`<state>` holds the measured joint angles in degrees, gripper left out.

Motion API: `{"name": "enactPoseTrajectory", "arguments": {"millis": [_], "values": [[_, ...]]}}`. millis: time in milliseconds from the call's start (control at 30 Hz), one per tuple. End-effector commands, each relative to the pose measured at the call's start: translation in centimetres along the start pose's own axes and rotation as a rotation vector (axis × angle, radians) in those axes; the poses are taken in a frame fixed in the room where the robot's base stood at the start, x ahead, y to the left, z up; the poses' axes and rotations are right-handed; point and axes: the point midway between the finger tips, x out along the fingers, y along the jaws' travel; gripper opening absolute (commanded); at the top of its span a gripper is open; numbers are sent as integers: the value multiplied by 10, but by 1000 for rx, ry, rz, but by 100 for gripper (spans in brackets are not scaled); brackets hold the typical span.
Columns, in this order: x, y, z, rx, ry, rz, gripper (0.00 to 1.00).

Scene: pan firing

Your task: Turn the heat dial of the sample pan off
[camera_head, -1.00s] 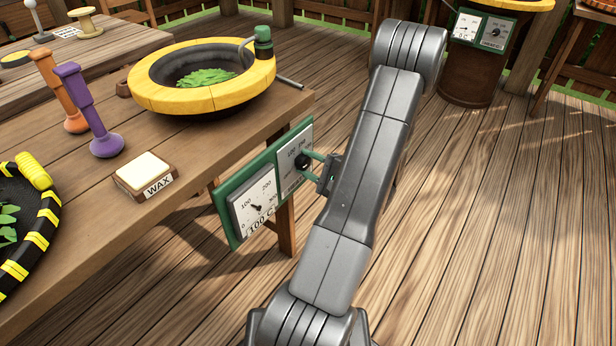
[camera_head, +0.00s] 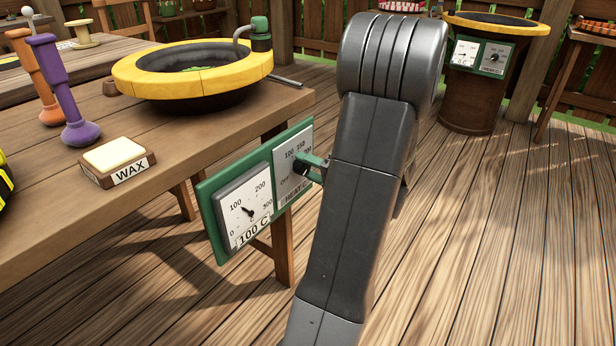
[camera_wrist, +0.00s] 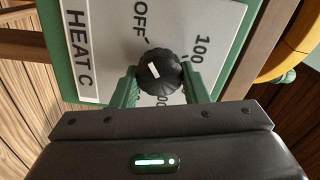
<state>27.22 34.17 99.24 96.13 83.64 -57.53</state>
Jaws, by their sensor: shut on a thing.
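The black heat dial (camera_wrist: 162,80) with a white mark sits on the white HEAT C plate (camera_wrist: 105,45) in the wrist view. "OFF" and "100" are printed around it. The white mark lies left of the knob's middle; its exact setting is hard to read. My gripper (camera_wrist: 160,76) is shut on the dial, a green finger on each side. In the head view, the dial (camera_head: 301,166) is partly hidden by my gripper (camera_head: 314,168). Beside it, the gauge (camera_head: 245,214) shows its needle near 100 and a "100 C" label. The yellow-rimmed pan (camera_head: 140,84) stands above on the table.
A wax block (camera_head: 118,160), a purple pestle-like tool (camera_head: 60,90) and an orange one (camera_head: 30,75) stand on the wooden table (camera_head: 110,220). Another pan with a dial panel (camera_head: 485,55) stands at the back right. The floor on the right is clear.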

Motion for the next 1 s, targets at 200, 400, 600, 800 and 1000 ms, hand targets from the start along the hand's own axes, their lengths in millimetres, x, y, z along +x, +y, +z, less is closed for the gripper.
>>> {"name": "enactPoseTrajectory", "arguments": {"millis": [200,400,600,800,1000], "values": [[0,2,2,-33,-4,3,18],[0,1,1,-37,-4,3,18],[0,1,1,-36,-4,3,42],[0,0,1,-36,-2,2,62],[-1,0,0,-36,-1,1,62]]}}
